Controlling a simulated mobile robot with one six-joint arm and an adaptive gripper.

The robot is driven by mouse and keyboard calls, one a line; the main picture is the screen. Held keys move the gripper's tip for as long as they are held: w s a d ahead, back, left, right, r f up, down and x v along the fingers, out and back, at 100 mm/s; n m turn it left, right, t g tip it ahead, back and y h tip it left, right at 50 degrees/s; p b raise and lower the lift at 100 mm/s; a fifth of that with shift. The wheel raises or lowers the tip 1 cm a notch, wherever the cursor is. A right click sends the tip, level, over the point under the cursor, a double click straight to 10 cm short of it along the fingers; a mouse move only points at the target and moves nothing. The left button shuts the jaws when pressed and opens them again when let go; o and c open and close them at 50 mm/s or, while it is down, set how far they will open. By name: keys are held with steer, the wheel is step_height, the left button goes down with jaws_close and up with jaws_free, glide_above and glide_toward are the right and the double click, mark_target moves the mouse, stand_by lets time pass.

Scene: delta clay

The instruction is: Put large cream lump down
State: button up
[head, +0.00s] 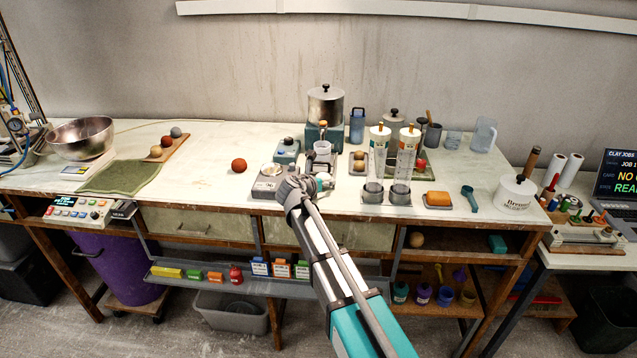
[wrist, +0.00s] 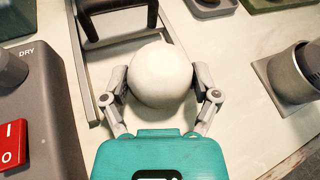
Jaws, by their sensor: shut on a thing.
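The large cream lump (wrist: 160,62) is a smooth, round, off-white ball in the middle of the wrist view. My gripper (wrist: 160,82) is shut on it, with one grey finger against each side. In the head view my gripper (head: 318,183) is over the workbench, just right of a grey device with a round dish (head: 268,183). The lump cannot be made out clearly there. In the wrist view a grey metal frame (wrist: 88,75) with a dark crossbar lies below and beyond the lump. I cannot tell whether the lump touches the surface beneath.
A grey machine marked DRY (wrist: 38,100) with a red switch is close on the left. A grey cylinder (wrist: 290,75) on a square base stands at the right. Two tall clear tubes (head: 378,160) stand right of my gripper. Pale bench (head: 215,195) is clear farther left.

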steer(key=shift+f, duration=0.1)
steer(key=o, duration=1.1)
steer(key=shift+c, duration=0.2)
steer(key=shift+s+r, duration=0.1)
steer(key=shift+r, duration=0.15)
steer(key=p+v, duration=0.4)
steer(key=v, duration=0.6)
steer(key=shift+s+a+r, duration=0.1)
steer(key=shift+s+r, duration=0.05)
steer(key=shift+s, duration=0.1)
steer(key=shift+s+a+r, duration=0.15)
steer(key=shift+s+a, duration=0.15)
steer(key=shift+s, duration=0.2)
